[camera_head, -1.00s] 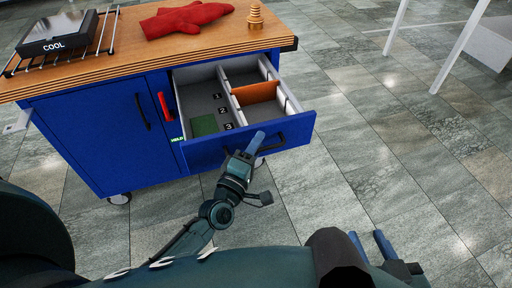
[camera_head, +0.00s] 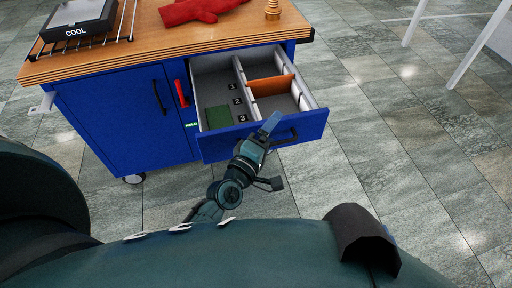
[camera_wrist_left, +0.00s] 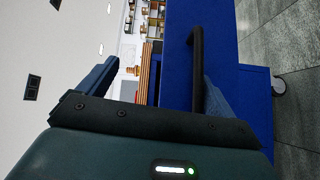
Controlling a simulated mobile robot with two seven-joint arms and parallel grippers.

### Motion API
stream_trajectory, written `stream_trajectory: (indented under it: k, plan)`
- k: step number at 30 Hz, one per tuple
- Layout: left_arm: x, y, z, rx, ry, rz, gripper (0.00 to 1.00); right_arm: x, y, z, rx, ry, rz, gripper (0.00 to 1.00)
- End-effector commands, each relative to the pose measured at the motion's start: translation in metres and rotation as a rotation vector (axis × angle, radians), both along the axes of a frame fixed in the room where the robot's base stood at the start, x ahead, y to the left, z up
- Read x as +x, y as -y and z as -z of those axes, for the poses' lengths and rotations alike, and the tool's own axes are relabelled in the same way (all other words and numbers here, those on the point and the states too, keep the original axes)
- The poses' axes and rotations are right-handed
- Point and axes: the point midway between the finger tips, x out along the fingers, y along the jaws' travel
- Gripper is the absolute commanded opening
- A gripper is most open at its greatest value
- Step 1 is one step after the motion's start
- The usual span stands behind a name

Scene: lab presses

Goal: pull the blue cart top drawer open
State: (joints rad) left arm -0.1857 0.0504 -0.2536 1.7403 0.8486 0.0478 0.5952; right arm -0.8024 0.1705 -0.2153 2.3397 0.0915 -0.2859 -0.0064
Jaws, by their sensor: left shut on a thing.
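The blue cart (camera_head: 115,125) stands ahead with its top drawer (camera_head: 225,151) pulled well out, showing grey compartments inside. The drawer's black handle (camera_head: 287,137) is on its front face. My left gripper (camera_head: 270,124) is at the drawer front and shut on this handle. In the left wrist view the black handle (camera_wrist_left: 197,65) runs between the two fingers, closer to the right one. My right gripper is not in view.
The drawer holds an orange divider (camera_head: 271,86) and a green patch (camera_head: 219,117). On the wooden top (camera_head: 147,41) are a red mitt (camera_head: 197,11), a brass-coloured stepped piece (camera_head: 272,11) and a rack with a "COOL" box (camera_head: 78,17).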

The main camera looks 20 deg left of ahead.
Motion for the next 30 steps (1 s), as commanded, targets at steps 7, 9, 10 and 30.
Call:
stream_trajectory:
  k: [7,9,10,30]
  plan:
    - [-0.014,-0.009,-0.011,0.004,0.034,-0.015,0.72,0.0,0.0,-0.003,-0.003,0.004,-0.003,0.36]
    - [-0.019,-0.009,-0.011,0.003,0.033,-0.014,0.7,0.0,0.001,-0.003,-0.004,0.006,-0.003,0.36]
    - [-0.021,-0.009,-0.01,0.003,0.033,-0.013,0.71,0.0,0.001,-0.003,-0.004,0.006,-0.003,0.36]
    - [-0.069,-0.016,0.0,-0.002,0.023,-0.008,0.32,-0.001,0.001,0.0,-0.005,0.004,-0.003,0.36]
